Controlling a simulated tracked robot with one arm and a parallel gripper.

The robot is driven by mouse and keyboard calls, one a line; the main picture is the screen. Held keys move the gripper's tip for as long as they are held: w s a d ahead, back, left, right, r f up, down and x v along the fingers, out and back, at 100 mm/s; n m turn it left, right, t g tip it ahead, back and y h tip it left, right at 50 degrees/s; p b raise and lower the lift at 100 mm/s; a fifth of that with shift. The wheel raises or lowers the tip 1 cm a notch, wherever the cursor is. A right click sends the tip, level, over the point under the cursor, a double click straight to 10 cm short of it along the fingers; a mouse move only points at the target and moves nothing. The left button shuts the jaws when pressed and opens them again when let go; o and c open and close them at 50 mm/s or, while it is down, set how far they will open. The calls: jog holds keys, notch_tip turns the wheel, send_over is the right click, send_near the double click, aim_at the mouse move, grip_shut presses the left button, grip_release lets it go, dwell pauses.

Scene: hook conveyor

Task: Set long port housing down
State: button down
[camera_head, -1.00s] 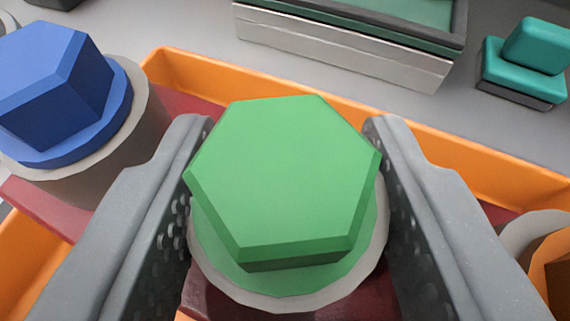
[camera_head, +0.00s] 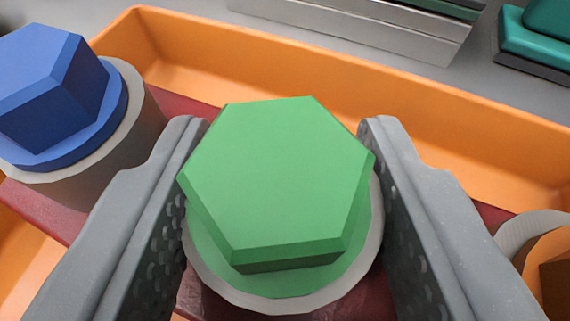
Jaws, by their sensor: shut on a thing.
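The long port housing is a dark red bar (camera_head: 50,212) with round grey collars, running across the lower part of the view. It carries a blue hex cap (camera_head: 50,85) at left, a green hex cap (camera_head: 280,180) in the middle and an orange cap (camera_head: 548,260) cut off at right. My gripper (camera_head: 284,135) is shut on the middle port with the green cap, one finger on each side. The housing is over an orange tray (camera_head: 330,75). The housing's underside is hidden, so I cannot tell whether it touches the tray floor.
The tray's far wall runs behind the housing, with bare orange floor between. Beyond it, a silver block (camera_head: 350,28) and a teal object (camera_head: 540,40) stand on the grey surface, both cut off by the upper edge.

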jog(key=shift+f, duration=0.2)
dwell(0.5)
jog(key=c, duration=0.7)
grip_release()
jog(key=shift+c, duration=0.2)
jog(key=shift+f, duration=0.1)
notch_tip(320, 180, up, 4)
jog(key=shift+f+p, duration=0.25)
jog(key=shift+p, duration=0.1)
jog(key=s+r, duration=0.1)
jog(key=s, duration=1.5)
jog(key=shift+r, duration=0.25)
